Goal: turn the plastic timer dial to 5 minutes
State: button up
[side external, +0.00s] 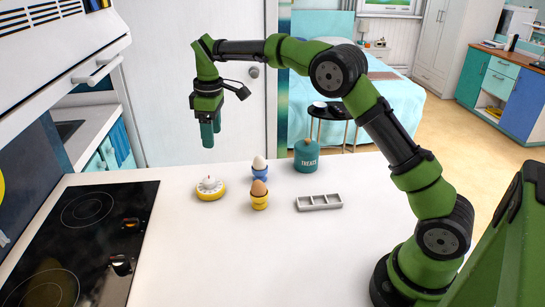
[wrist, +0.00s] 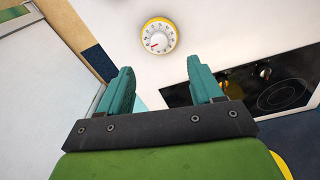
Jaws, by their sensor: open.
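The timer (side external: 210,188) is a round yellow base with a white dial on top. It sits on the white counter near the hob. In the wrist view the timer (wrist: 159,37) is seen from above, with numbers around the dial and a red mark at its lower left. The numbers are too small to read surely. My gripper (side external: 207,140) hangs above the counter with its fingers pointing down, above and clear of the timer. In the wrist view its teal fingers (wrist: 161,80) are spread apart with nothing between them.
A white egg in a blue cup (side external: 260,167) and a brown egg in a yellow cup (side external: 259,194) stand right of the timer. A teal treats jar (side external: 306,157) and a grey divided tray (side external: 319,203) are farther right. The black hob (side external: 85,235) lies left. The front counter is clear.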

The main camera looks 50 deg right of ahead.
aim_at(209, 179)
jog(key=w+f+n, duration=0.1)
jog(key=f+n, duration=0.1)
jog(key=f, duration=0.3)
jog(key=w+f+n, duration=0.1)
jog(key=f+n, duration=0.2)
jog(key=f, duration=0.2)
jog(key=w+f+n, duration=0.1)
jog(key=f+n, duration=0.1)
jog(key=f, duration=0.4)
jog(key=shift+a+n+g, duration=0.3)
jog(key=shift+a+g, duration=0.1)
jog(key=shift+c, duration=0.4)
jog(key=c, duration=1)
